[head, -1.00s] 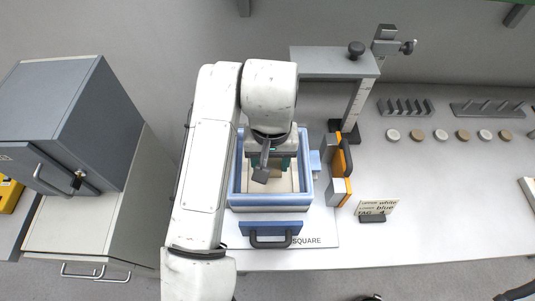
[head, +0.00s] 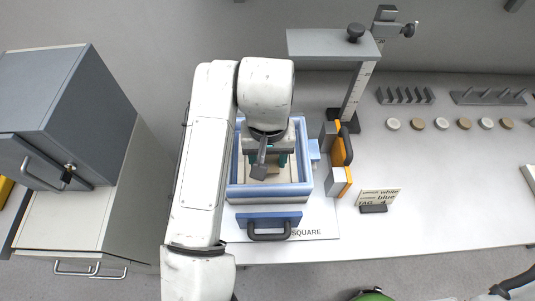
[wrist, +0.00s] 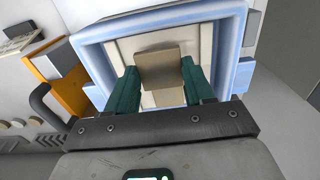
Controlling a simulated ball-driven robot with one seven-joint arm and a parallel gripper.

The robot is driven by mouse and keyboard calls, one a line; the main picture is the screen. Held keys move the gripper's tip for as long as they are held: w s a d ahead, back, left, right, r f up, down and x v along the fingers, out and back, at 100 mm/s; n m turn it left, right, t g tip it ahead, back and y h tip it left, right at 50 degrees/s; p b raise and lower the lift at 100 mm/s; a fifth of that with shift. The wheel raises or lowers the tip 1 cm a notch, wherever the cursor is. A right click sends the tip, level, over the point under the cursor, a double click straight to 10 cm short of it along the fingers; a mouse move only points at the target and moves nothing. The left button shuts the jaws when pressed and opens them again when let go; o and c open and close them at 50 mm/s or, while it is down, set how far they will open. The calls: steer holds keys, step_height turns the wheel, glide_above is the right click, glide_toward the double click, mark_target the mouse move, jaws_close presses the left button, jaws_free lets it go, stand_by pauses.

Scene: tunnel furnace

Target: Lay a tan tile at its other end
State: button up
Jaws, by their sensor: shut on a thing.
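The tan tile (wrist: 160,68) is between the two teal fingers of my gripper (wrist: 160,85) in the wrist view, which are shut on it. It is over the cream-lined inside of the blue open-topped furnace box (wrist: 232,45). In the head view my gripper (head: 270,163) reaches down inside the walls of the same box (head: 232,175), and the tile is mostly hidden by my wrist. I cannot tell whether the tile touches the floor of the box. Pale strips show on that floor beneath it.
A blue panel with a black handle (head: 268,222) stands at the box's front. Orange-and-grey blocks (head: 341,165) and a grey gauge stand (head: 335,45) are to its right. Several white and tan discs (head: 441,123), racks (head: 405,96) and a sign (head: 378,197) lie farther right. A grey cabinet (head: 75,90) is left.

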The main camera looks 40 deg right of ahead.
steer(key=shift+f, duration=0.15)
steer(key=shift+f+b, duration=1.1)
steer(key=shift+f, duration=0.2)
steer(key=shift+f+b, duration=0.3)
steer(key=shift+f, duration=0.05)
steer(key=o, duration=1.1)
steer(key=shift+r, duration=0.15)
step_height(320, 180, up, 10)
steer(key=shift+r, duration=0.25)
